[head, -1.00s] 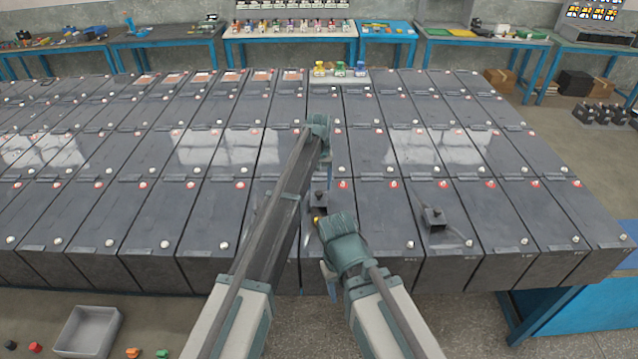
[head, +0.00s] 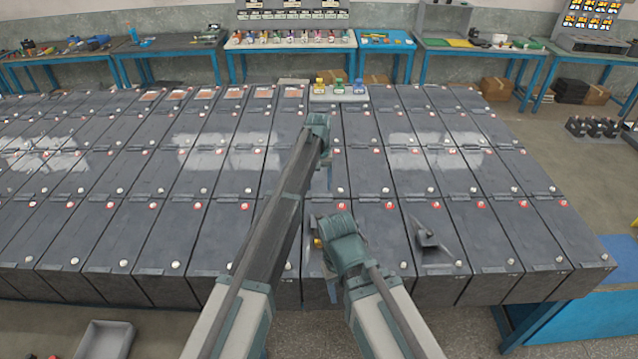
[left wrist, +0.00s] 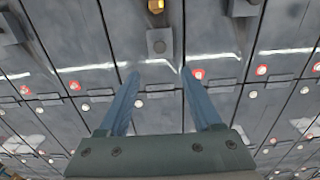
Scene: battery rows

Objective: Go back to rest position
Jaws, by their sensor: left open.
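My left arm reaches forward over the rows of dark grey batteries (head: 160,235). Its gripper (head: 327,178) hangs at the far end of the arm, pointing down, above the middle rows. In the left wrist view its two blue fingers (left wrist: 160,82) are apart with nothing between them. My right arm is bent nearer the front, and its gripper (head: 332,290) points down at the front edge, mostly hidden by its own wrist. I cannot tell how its jaws stand.
A small dark block with a lever (head: 428,238) lies on a front battery, right of my right arm. The left wrist view shows a grey block (left wrist: 160,42) and a brass nut (left wrist: 155,6). A grey bin (head: 104,342) stands on the floor at front left.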

